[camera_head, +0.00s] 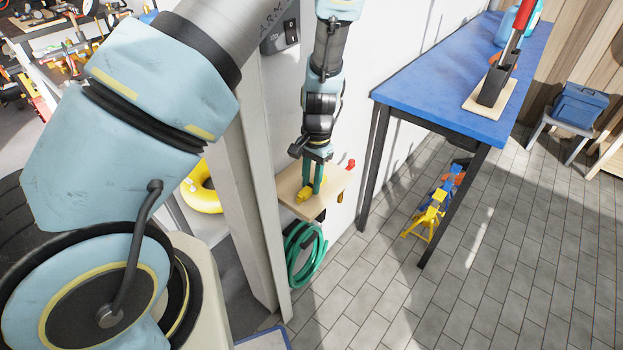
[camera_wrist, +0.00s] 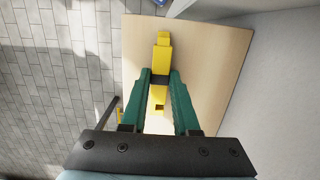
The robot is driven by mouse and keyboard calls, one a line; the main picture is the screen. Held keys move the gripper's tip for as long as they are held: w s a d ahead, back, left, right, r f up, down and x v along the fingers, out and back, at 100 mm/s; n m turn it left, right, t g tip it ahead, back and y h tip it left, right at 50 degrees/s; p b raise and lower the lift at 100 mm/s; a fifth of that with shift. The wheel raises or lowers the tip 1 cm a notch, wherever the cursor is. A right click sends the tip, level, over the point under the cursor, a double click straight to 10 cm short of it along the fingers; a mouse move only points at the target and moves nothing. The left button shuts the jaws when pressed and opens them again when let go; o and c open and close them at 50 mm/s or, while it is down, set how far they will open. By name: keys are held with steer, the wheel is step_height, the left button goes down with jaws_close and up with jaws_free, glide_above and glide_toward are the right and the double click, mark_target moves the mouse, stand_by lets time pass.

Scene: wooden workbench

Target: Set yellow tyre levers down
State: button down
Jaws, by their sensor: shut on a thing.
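The yellow tyre levers (camera_wrist: 162,54) are between my gripper's (camera_wrist: 160,76) two green fingers in the wrist view. A dark band crosses them where the fingertips close. My gripper is shut on them, over the small wooden shelf (camera_wrist: 205,55). In the head view my gripper (camera_head: 312,188) points down at the shelf (camera_head: 333,185), with the yellow levers (camera_head: 303,196) low at its fingertips. The levers are at or very close to the shelf surface; I cannot tell whether they touch it.
A red-ended item (camera_head: 351,164) is at the shelf's right edge. A coiled green hose (camera_head: 304,262) hangs below. A blue-topped workbench (camera_head: 430,88) stands to the right, with yellow stands (camera_head: 428,217) under it. Much of the shelf around the levers is bare.

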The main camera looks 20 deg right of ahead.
steer(key=shift+f, duration=0.2)
steer(key=c, duration=0.7)
jaws_free()
steer(key=shift+o, duration=0.2)
step_height(320, 180, up, 11)
steer(key=d+b, duration=0.1)
steer(key=b, duration=0.2)
steer(key=shift+w+d+r, duration=0.15)
steer(key=shift+w, duration=0.15)
steer(key=shift+o, duration=0.5)
steer(key=shift+r, duration=0.2)
steer(key=shift+t+h, duration=0.3)
steer(key=shift+h, duration=0.3)
steer(key=shift+s+a+f+b, duration=0.1)
steer(key=shift+a+f+b, duration=0.1)
steer(key=shift+f+b, duration=1.45)
steer(key=shift+s+a+f+b, duration=0.2)
steer(key=shift+f+b, duration=0.8)
steer(key=shift+f, duration=1.3)
steer(key=shift+s+a+f+b, duration=0.1)
steer(key=shift+a+f+b, duration=0.15)
steer(key=shift+f+b, duration=1.4)
